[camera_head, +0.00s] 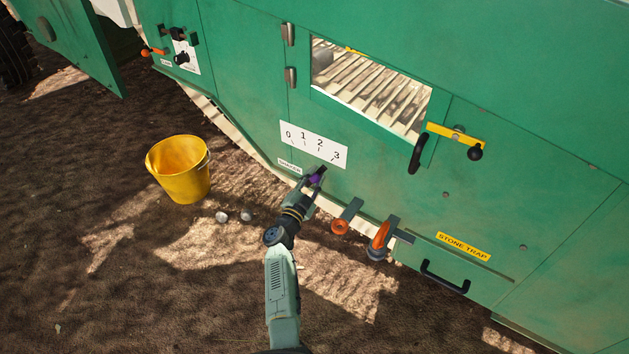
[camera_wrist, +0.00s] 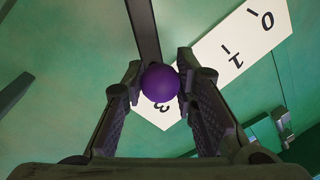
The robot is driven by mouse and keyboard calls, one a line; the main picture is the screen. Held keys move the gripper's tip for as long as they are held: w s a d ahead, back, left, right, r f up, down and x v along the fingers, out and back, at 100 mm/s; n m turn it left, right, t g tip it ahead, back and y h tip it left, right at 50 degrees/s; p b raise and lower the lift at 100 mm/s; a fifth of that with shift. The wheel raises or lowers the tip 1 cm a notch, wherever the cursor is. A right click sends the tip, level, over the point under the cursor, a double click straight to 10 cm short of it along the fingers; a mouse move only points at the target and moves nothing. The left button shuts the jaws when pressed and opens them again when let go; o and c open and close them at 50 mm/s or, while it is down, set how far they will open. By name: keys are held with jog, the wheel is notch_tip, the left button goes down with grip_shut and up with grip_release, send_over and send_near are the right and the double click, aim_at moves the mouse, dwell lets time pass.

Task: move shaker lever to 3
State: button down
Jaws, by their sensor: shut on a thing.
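The shaker lever is a dark bar with a purple knob (camera_head: 316,177) on the green machine side. In the wrist view the purple knob (camera_wrist: 160,83) sits between the fingertips, and the dark lever bar (camera_wrist: 143,30) runs up from it. The white scale plate (camera_head: 314,145), marked 0, 1, 2, 3, is just above the lever; the lever lies at its right part, near the 3. In the wrist view the plate (camera_wrist: 228,50) is partly hidden by my gripper and the knob. My gripper (camera_head: 312,184) is shut on the purple knob.
Farther right are a black drawer handle (camera_head: 445,277) under the STONE TRAP label and a yellow latch (camera_head: 455,136).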

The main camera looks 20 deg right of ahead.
jog(key=shift+f, duration=0.1)
dwell(0.4)
jog(key=c, duration=1.3)
grip_release()
